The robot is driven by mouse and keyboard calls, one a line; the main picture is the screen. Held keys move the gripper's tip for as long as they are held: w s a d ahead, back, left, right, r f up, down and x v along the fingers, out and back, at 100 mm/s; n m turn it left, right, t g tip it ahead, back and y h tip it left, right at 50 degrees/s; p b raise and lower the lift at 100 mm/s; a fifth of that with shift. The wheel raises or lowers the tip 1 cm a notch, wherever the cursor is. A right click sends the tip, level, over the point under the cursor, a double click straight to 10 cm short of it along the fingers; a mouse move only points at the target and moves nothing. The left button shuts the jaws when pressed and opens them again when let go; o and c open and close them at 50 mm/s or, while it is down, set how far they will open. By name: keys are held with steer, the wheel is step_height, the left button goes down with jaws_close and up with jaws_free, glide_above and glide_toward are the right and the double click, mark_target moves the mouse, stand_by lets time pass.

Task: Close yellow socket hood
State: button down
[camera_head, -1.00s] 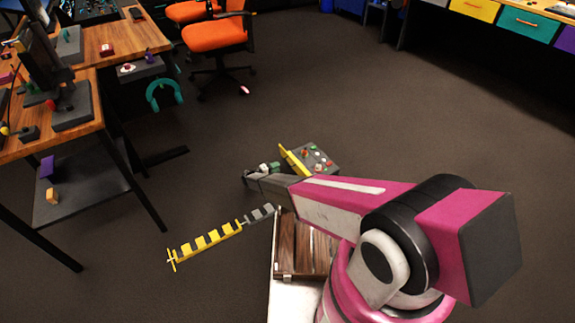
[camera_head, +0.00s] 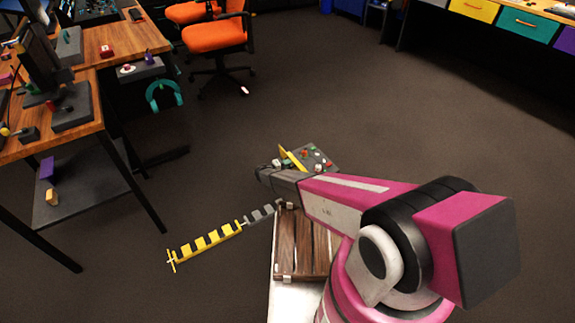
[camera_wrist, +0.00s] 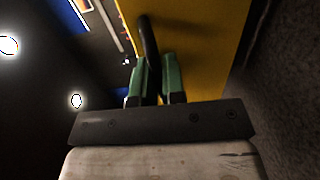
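The yellow socket hood (camera_head: 291,157) stands raised and tilted at the left edge of a grey panel (camera_head: 327,165). In the wrist view the hood (camera_wrist: 205,40) is a large yellow surface just beyond and to the right of the fingers. My gripper (camera_head: 281,164) is low beside the hood's left side, partly hidden by my arm. In the wrist view my gripper (camera_wrist: 155,78) shows two green-padded fingers a small gap apart, with a dark bar (camera_wrist: 148,38) at the gap. I cannot tell whether they grip it or touch the hood. The socket is hidden.
The panel carries several small coloured buttons and knobs (camera_head: 318,154). Wooden desks (camera_head: 115,40) stand at the left, with an orange chair (camera_head: 213,36) behind. Open floor lies behind and right of the panel.

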steer(key=shift+r, duration=0.15)
steer(key=w+d+r+g+y, duration=0.5)
steer(key=d+y, duration=0.3)
steer(key=shift+w+d+f+g+y, duration=0.8)
steer(key=shift+w+d+y, duration=0.35)
steer(key=shift+d, duration=0.35)
steer(key=shift+w+d+f+g+y, duration=0.55)
steer(key=shift+w+d+g+y, duration=0.55)
steer(key=shift+d, duration=0.45)
steer(key=shift+w+d+f+g+y, duration=0.7)
steer(key=shift+w+d+y, duration=0.45)
steer(key=shift+d, duration=0.35)
steer(key=shift+s+f, duration=0.1)
steer(key=c, duration=1.2)
jaws_free()
steer(key=shift+c, duration=0.2)
